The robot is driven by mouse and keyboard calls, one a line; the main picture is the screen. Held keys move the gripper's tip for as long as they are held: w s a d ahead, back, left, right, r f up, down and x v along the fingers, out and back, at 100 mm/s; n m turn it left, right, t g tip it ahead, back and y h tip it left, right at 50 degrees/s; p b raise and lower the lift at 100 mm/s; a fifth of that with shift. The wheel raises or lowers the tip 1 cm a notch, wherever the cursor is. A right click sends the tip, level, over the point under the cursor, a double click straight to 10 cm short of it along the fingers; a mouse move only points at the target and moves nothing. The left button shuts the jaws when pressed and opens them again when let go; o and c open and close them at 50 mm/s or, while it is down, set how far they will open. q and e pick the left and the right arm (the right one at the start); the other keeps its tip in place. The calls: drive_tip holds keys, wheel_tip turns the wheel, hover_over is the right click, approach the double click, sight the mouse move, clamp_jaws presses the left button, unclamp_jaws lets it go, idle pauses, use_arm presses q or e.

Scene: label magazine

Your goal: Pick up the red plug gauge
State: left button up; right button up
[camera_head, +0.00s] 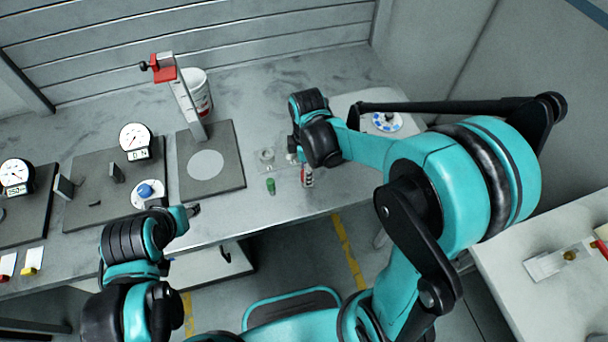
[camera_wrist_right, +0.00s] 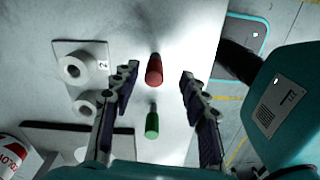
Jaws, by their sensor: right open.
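The red plug gauge (camera_wrist_right: 154,70) stands out on the pale bench in the right wrist view, in the gap between my right fingers. My right gripper (camera_wrist_right: 157,78) is open, with a finger on each side of the gauge and clear space between. In the head view my right gripper (camera_head: 307,172) is over the front of the bench, and it largely hides the red gauge. A green plug gauge (camera_wrist_right: 152,122) is beside the red one; it also shows in the head view (camera_head: 270,186). My left gripper (camera_head: 193,210) is at the bench's front edge; its jaw state is unclear.
A pale block with ring gauges (camera_wrist_right: 75,68) is left of the red gauge in the wrist view. A height stand on a dark plate (camera_head: 230,155), a white bucket (camera_head: 197,95) and dial gauges (camera_head: 136,140) stand further left. Bare bench lies behind.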

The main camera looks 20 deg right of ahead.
drive_tip(key=f, duration=0.1)
drive_tip(key=f+b, duration=0.1)
drive_tip(key=f, duration=0.2)
drive_tip(key=shift+w+a+f, duration=0.15)
drive_tip(key=shift+w+a, duration=0.05)
drive_tip(key=shift+w, duration=0.2)
drive_tip(key=shift+f+b, duration=0.3)
drive_tip(key=shift+f, duration=0.1)
drive_tip(key=shift+s, duration=0.1)
clamp_jaws()
drive_tip(key=shift+r, duration=0.15)
